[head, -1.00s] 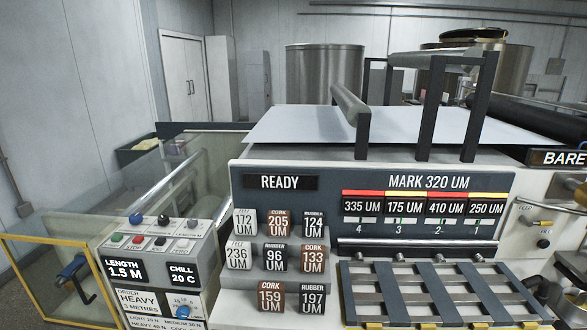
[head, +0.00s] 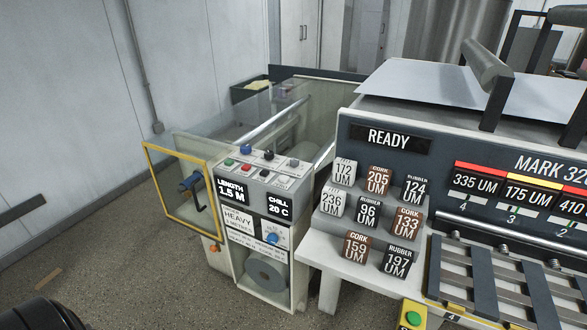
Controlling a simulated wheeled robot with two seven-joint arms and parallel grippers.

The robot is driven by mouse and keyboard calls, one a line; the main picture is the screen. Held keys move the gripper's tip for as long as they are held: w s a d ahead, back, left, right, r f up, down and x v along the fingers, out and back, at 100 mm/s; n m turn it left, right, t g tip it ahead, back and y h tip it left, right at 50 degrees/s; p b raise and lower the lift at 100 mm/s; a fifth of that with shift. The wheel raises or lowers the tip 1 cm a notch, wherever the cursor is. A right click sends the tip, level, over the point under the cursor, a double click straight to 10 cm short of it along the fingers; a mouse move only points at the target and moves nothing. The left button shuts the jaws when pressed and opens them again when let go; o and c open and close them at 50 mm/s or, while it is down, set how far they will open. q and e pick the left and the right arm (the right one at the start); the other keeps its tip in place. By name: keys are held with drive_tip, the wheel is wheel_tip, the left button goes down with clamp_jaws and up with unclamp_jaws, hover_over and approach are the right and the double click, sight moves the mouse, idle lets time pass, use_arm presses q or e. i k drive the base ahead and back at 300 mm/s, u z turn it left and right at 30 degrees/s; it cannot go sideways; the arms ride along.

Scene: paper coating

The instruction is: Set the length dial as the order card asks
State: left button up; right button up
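The control box at the left end of the machine has a lit length display (head: 230,193) reading 1.5 M. Beside it is a chill display (head: 279,205) reading 20 C. Below the length display is the order card (head: 238,218); HEAVY is readable now, and 3 METRES read in the earlier view. A round blue dial (head: 272,238) sits on the front panel right of the card; which setting it controls is not clear from its label. Neither gripper is in view; only a dark rounded part, likely of my own arm, shows at the bottom left corner.
Several buttons (head: 246,149) top the control box. A yellow-framed clear guard (head: 180,148) with a blue-handled crank (head: 190,184) stands left of it. A grey roll (head: 267,272) sits in the opening below. Labelled blocks (head: 368,212) stand on steps at right.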

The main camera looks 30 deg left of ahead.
sight(295, 161)
drive_tip(key=k, duration=1.3)
drive_tip(key=u, duration=0.75)
drive_tip(key=i, duration=1.7)
drive_tip(key=z, duration=0.6)
